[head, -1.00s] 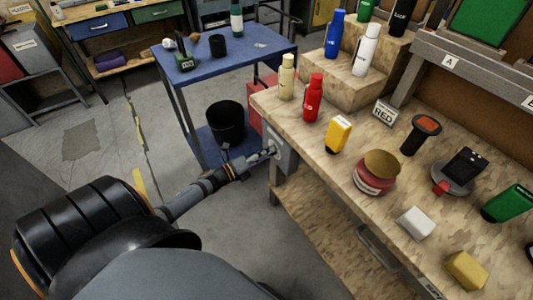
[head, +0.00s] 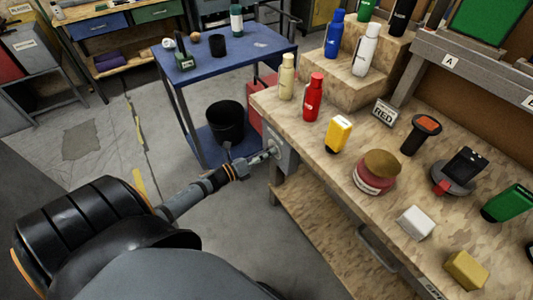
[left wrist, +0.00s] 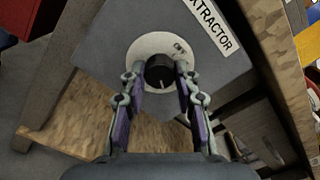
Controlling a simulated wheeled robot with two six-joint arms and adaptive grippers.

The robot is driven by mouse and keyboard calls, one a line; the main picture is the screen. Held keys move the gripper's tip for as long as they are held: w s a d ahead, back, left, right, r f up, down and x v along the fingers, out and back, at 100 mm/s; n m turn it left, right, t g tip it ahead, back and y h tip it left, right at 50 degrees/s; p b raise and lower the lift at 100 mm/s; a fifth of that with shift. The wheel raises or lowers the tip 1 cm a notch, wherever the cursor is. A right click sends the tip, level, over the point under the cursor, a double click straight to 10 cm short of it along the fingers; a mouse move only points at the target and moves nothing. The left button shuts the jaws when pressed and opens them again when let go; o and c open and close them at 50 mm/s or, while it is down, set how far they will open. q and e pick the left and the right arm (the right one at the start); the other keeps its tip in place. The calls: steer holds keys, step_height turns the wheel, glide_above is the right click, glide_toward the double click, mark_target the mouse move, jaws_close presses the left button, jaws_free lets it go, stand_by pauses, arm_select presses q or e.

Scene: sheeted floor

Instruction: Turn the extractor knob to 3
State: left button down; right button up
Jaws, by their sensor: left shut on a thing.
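The extractor knob (left wrist: 160,72) is a dark round knob on a pale round dial plate (left wrist: 143,48). The plate is on a grey box with a label (left wrist: 211,25) reading EXTRACTOR. My left gripper (left wrist: 158,76) has its two fingers on either side of the knob and is shut on it. In the head view the left gripper (head: 265,155) meets the grey box (head: 281,155) at the bench's end. My right gripper is not in view.
The wooden workbench (head: 305,143) holds bottles, a red jar (head: 373,178) and several small items. A blue cart (head: 262,51) stands behind my left arm, with a black bin (head: 226,122) on its lower shelf. Open floor lies to the left.

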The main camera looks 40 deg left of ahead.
arm_select(q)
steer(key=shift+f, duration=0.15)
steer(key=c, duration=1)
jaws_free()
steer(key=v, duration=1.2)
